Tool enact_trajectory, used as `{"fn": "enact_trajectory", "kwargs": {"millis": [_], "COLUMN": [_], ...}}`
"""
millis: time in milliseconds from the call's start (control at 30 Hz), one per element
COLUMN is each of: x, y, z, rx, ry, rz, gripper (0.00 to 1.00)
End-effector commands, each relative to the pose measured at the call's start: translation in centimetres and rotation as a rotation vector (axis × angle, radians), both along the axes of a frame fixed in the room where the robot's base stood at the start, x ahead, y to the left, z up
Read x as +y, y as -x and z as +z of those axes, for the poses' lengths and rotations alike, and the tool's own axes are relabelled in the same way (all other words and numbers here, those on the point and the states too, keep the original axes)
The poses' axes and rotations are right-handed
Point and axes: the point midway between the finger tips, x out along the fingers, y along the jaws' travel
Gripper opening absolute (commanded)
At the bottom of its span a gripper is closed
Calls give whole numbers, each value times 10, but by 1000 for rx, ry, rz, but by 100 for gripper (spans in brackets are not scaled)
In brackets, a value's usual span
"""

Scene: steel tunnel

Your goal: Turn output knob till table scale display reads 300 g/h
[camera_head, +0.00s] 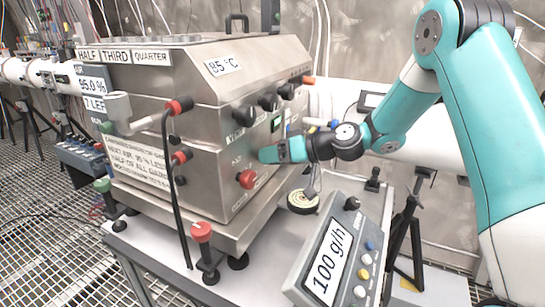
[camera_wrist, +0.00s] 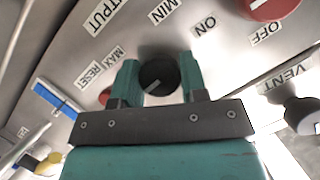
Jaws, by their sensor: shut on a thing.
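The output knob (camera_wrist: 158,75) is a round black knob with a white pointer line, on a steel panel between the MIN and MAX labels. My gripper (camera_wrist: 160,80) has its two teal fingers on either side of the knob, shut on it. In the head view my gripper (camera_head: 268,154) reaches the machine's front face from the right and hides the knob. The table scale display (camera_head: 330,261) stands tilted on the table at the front and reads 100 g/h.
The steel machine (camera_head: 205,125) fills the left and middle, with black knobs and a red knob (camera_head: 246,179) on its front. In the wrist view a red part sits by RESET (camera_wrist: 104,96) and a dark knob by VENT (camera_wrist: 303,113). A red-topped post (camera_head: 202,233) stands in front.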

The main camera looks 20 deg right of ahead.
Motion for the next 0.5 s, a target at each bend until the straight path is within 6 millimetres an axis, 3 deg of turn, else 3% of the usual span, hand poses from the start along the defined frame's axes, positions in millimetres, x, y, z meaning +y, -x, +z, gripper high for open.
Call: {"fn": "enact_trajectory", "kwargs": {"millis": [500], "x": [-1], "y": [-1], "z": [0], "rx": [45], "ry": [-46], "rz": [-3], "gripper": [16]}}
